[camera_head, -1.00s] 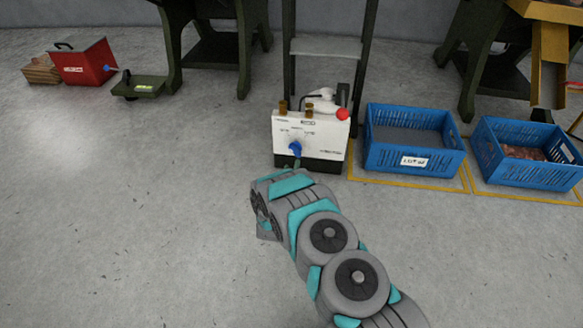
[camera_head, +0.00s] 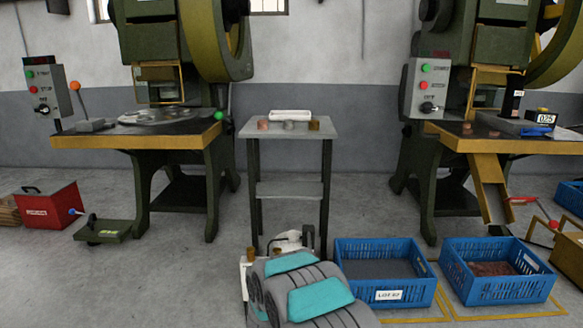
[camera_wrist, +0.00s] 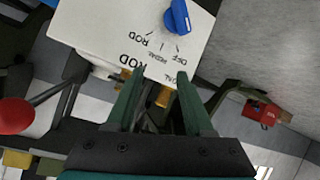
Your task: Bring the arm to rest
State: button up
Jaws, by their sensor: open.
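My arm (camera_head: 300,285) shows at the bottom of the head view, folded in front of the white control box. My gripper (camera_wrist: 158,98) is in the wrist view, its two green fingers apart with nothing between them. The white box (camera_wrist: 110,35) with a blue knob (camera_wrist: 178,17) and printed lettering lies just beyond the fingertips in that view. I cannot tell whether the fingers touch it. In the head view the gripper is hidden, and the box (camera_head: 246,268) is mostly covered by my arm.
Two blue crates, one labelled (camera_head: 390,296) and one holding copper-coloured pieces (camera_head: 500,291), stand right of my arm. A small table (camera_head: 288,128) stands behind. Green presses (camera_head: 180,195) flank it. A red box (camera_head: 48,208) sits far left. Floor at left front is clear.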

jog(key=s+d+r+m+g+p, duration=0.1)
jog(key=s+d+r+g, duration=0.1)
jog(key=s+d+r, duration=0.35)
jog(key=s+d+r+g+y+p, duration=0.1)
jog(key=s+d+r+g, duration=0.15)
jog(key=s+r, duration=0.55)
jog(key=s+d+r+m+g+p, duration=0.1)
jog(key=s+d+r+g, duration=0.2)
jog(key=s+r, duration=0.4)
jog(key=s+d+r+m+g+p, duration=0.1)
jog(key=s+d+r+g, duration=0.1)
jog(key=s, duration=1)
jog(key=s+d+r+m+g+h+p, duration=0.1)
jog(key=s+d, duration=0.5)
jog(key=s, duration=0.6)
jog(key=s+d+r+m+g+h+p, duration=0.1)
jog(key=s+d+r+g, duration=0.2)
jog(key=s, duration=0.9)
notch_tip(320, 180, up, 3)
jog(key=shift+s+d+f+g, duration=0.15)
jog(key=shift+s+d+g, duration=0.2)
jog(key=shift+d, duration=0.35)
